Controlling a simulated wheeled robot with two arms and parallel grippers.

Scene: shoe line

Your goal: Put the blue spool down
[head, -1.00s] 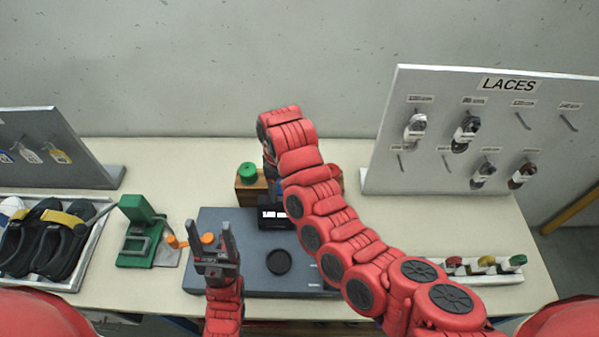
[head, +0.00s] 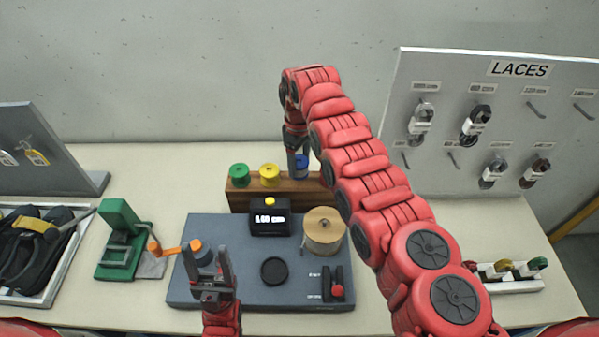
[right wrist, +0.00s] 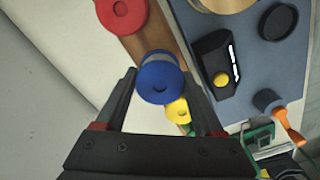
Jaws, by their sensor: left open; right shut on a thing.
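The blue spool (head: 301,168) is between the fingers of my right gripper (head: 297,148), which is shut on it from above. It is over or on the wooden rack (head: 243,201), right of the yellow spool (head: 269,175) and green spool (head: 239,176); I cannot tell if it touches the rack. In the right wrist view the blue spool (right wrist: 160,80) shows between the fingers, with the red spool (right wrist: 122,14) and yellow spool (right wrist: 178,111) on either side along the rack. My left gripper (head: 223,262) is open and empty at the front of the grey-blue station.
The grey-blue station (head: 305,292) carries a black display (head: 270,220), a large tan spool (head: 324,231), a black disc and an orange crank. A green clamp (head: 120,240) stands left of it. The laces board (head: 440,85) stands at the right, behind my right arm.

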